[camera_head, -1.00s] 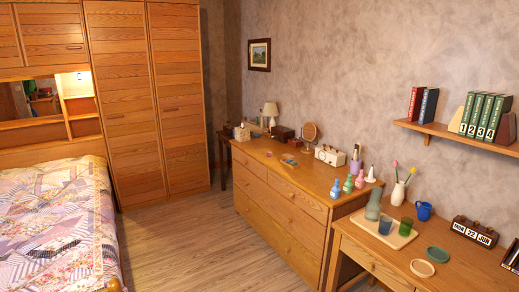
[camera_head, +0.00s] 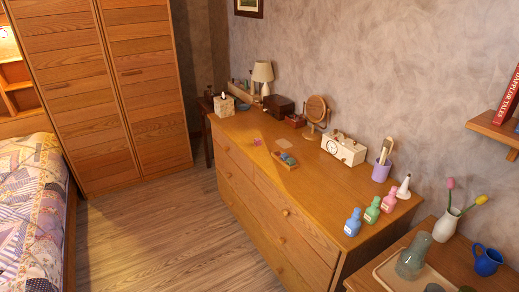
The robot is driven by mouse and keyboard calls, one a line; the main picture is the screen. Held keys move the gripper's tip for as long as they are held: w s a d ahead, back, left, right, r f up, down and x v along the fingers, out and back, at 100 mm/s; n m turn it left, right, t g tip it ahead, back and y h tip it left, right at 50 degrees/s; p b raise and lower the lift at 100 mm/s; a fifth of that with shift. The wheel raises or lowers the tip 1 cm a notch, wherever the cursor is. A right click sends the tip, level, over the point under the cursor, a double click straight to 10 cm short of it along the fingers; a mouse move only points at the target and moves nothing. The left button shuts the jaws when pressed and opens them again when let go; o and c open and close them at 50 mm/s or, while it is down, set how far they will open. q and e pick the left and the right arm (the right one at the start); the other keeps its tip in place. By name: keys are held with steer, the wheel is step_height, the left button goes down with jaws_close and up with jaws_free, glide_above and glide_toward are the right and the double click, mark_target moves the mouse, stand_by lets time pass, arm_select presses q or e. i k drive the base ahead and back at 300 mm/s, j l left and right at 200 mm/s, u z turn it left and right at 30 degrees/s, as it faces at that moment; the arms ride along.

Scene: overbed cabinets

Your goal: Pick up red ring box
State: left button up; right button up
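A very small pinkish-red item (camera_head: 257,142) lies on the top of the wooden dresser (camera_head: 232,127), near its front edge. It may be the red ring box, but it is too small to tell. Neither of my grippers is in view.
A tissue box (camera_head: 224,105), lamp (camera_head: 262,76), dark wooden box (camera_head: 278,106), round mirror (camera_head: 316,110), white clock radio (camera_head: 344,149) and several coloured bottles (camera_head: 372,209) stand on the dresser. A bed (camera_head: 30,205) is at left. The floor (camera_head: 165,235) between is clear.

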mark_target(257, 142)
steer(key=i+z, duration=0.25)
steer(key=i+j+z, duration=0.25)
steer(key=z, duration=0.2)
steer(key=i+j+z, duration=0.2)
steer(key=j+z, duration=0.25)
steer(key=i+j+z, duration=0.1)
steer(key=j+z, duration=0.35)
